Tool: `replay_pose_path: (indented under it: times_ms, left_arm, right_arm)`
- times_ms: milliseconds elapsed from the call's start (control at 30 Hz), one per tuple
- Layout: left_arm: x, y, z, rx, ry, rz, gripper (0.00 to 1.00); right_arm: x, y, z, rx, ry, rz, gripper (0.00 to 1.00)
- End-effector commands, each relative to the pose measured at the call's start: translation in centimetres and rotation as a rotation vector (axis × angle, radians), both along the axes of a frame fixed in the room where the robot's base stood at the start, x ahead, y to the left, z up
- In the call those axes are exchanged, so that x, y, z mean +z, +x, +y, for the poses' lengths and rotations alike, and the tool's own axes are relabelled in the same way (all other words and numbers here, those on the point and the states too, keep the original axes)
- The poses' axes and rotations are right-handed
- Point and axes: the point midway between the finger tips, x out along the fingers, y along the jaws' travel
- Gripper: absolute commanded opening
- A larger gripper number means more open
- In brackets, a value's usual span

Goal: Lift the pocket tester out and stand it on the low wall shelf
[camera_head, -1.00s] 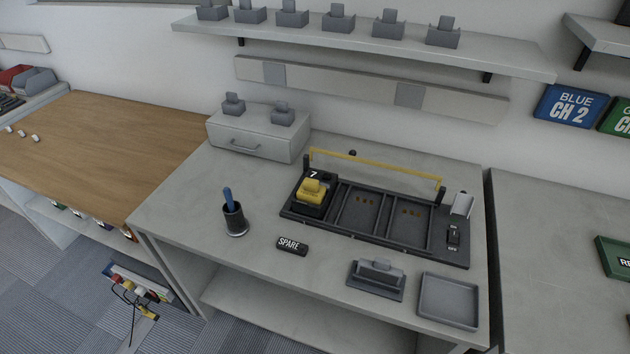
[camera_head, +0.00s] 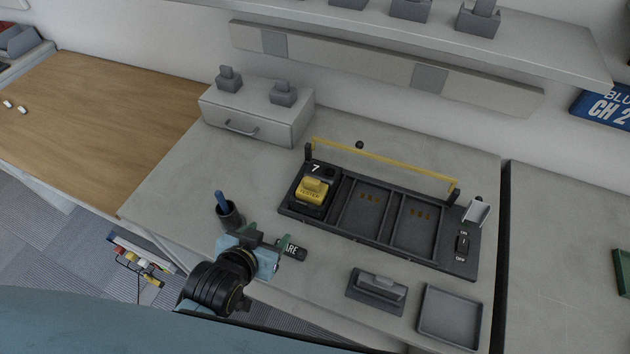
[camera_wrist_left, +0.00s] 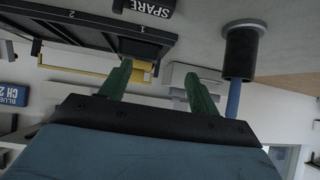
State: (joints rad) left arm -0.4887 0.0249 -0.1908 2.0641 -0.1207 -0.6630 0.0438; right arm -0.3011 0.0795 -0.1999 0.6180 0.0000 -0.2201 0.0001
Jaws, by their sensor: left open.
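The pocket tester (camera_head: 313,190) is a yellow block with a dark label. A yellow bar (camera_head: 385,163) runs above the tray's back edge. My left gripper (camera_head: 269,237) is open and empty, with green fingers, in front of the tray and to the lower left of the tester. In the left wrist view the tester (camera_wrist_left: 137,73) shows partly behind a finger. The grey wall shelf (camera_head: 545,58) runs along the top. My right gripper is not in view.
A dark pen cup (camera_head: 230,214) stands just left of my left gripper. A SPARE label block (camera_head: 293,251) is partly hidden by the gripper. A grey cradle (camera_head: 376,290) and shallow tray (camera_head: 450,315) lie at the front right. Grey holders stand on the shelf.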

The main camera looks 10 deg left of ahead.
Motion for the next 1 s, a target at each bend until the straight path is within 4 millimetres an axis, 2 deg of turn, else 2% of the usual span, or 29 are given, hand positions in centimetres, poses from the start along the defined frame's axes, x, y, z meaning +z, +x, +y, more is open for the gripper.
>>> replay_pose_path:
  times_ms: [67,200,467,567,800,1000]
  left_arm:
    - [0.4,0.9,-0.9,-0.006,-0.017,-0.071,0.62]
    - [1.3,2.3,-2.3,-0.022,-0.043,-0.199,0.62]
    - [2.5,3.7,-4.1,-0.042,-0.078,-0.343,0.62]
    - [2.3,4.8,-4.3,-0.043,-0.080,-0.351,0.62]
    - [1.0,9.0,-5.1,-0.042,-0.079,-0.349,0.62]
    - [0.3,10.9,-5.5,-0.042,-0.079,-0.346,0.62]
  right_arm:
    - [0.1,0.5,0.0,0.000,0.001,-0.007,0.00]
    - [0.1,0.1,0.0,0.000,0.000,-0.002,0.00]
    - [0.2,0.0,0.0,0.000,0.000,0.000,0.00]
    - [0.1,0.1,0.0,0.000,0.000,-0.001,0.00]
    - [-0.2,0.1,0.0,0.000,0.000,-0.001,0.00]
    - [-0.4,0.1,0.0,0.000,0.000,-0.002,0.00]
